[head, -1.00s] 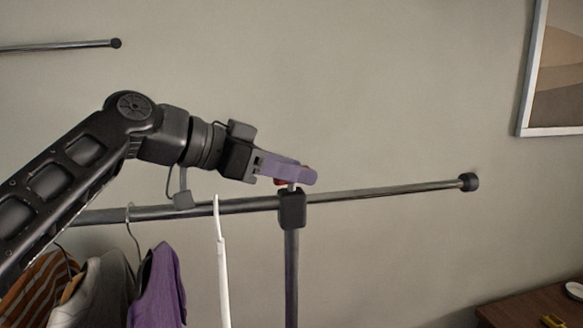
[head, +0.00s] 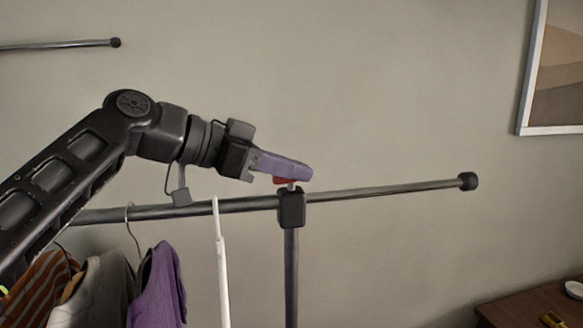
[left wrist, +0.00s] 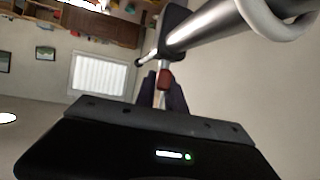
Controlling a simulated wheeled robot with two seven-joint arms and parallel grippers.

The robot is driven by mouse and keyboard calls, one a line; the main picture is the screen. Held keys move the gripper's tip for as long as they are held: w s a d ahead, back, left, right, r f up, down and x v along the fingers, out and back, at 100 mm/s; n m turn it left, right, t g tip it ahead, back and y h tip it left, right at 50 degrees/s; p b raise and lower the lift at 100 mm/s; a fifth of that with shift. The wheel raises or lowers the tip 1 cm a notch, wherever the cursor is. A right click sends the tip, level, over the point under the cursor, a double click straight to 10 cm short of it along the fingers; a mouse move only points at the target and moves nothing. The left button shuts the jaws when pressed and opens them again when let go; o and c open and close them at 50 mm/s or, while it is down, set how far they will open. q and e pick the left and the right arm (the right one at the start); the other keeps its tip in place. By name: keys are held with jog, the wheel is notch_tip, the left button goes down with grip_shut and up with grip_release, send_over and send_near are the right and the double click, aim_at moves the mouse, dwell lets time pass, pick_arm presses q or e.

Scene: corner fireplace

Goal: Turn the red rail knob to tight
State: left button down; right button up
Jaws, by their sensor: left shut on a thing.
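The red rail knob (head: 283,181) sits on a short pale stem just above the black rail joint (head: 291,208). The joint joins the metal rail to an upright post. My left gripper (head: 296,173), with purple-grey fingers, reaches in from the left and is shut on the knob, hiding much of it. In the left wrist view the red knob (left wrist: 166,79) shows between the two dark fingers, below the thick metal tube. I cannot read any tight mark. My right gripper is in neither view.
The metal rail (head: 390,190) runs right to a black end cap (head: 468,181). A wooden table (head: 525,310) stands at bottom right.

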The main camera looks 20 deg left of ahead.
pick_arm(q)
jog(key=shift+w+m+g+h, duration=0.1)
jog(key=shift+m+g+h, duration=0.6)
jog(key=shift+m+g, duration=0.1)
jog(key=shift+m+g+h, duration=0.3)
jog(key=shift+m+g, duration=0.1)
jog(key=shift+m, duration=0.1)
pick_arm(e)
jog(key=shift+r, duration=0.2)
pick_arm(q)
jog(key=c, duration=1.4)
grip_release()
